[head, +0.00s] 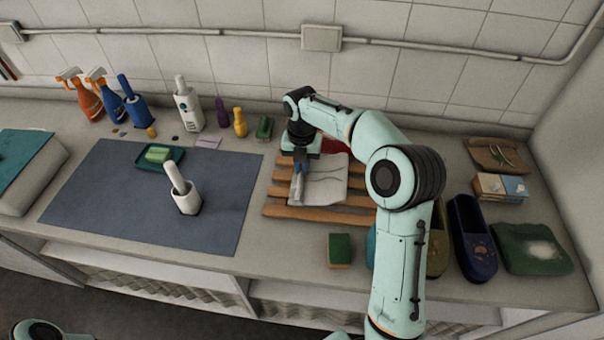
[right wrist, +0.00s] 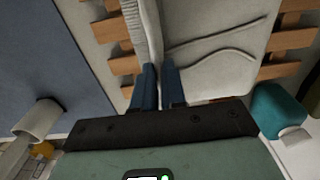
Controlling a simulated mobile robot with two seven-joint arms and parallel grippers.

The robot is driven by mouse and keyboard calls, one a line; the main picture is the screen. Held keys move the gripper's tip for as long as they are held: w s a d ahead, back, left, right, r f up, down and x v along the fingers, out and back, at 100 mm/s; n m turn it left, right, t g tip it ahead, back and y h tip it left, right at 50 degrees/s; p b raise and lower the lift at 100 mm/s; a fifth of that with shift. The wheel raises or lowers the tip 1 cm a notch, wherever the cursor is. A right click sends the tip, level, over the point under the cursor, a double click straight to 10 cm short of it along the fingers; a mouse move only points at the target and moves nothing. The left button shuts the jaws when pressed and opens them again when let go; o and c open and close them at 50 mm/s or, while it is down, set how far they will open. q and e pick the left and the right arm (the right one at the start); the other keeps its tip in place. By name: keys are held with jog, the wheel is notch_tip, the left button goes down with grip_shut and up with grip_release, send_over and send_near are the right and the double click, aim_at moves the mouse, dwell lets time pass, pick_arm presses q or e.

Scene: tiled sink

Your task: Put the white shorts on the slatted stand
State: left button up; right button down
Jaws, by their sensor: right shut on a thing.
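The white shorts (head: 325,183) lie folded and flat on the slatted stand (head: 300,212), a low rack of wooden slats. My right gripper (head: 298,184) is above the stand, pointing down, with its blue fingers shut on the left edge of the shorts. In the right wrist view the two fingers (right wrist: 159,88) pinch a raised fold of the shorts (right wrist: 215,50), and slats of the stand (right wrist: 118,65) show on both sides. My right arm hides the right part of the stand. My left gripper is out of view.
A blue-grey mat (head: 110,215) left of the stand bears a brush in a white holder (head: 187,200) and a green tray (head: 150,165). Spray bottles (head: 88,100) stand along the wall. A sponge (head: 340,250) and dark slippers (head: 470,237) lie at the front right.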

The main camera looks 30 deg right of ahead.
notch_tip(320, 180, down, 4)
jog(key=shift+r, duration=0.15)
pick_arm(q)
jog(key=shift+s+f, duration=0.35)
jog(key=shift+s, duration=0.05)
pick_arm(e)
jog(key=c, duration=1.2)
grip_release()
notch_tip(320, 180, up, 12)
jog(key=shift+w+f+p, duration=0.1)
jog(key=shift+f+p, duration=0.15)
jog(key=shift+p, duration=0.15)
jog(key=shift+s+r, duration=0.2)
jog(key=shift+r, duration=0.1)
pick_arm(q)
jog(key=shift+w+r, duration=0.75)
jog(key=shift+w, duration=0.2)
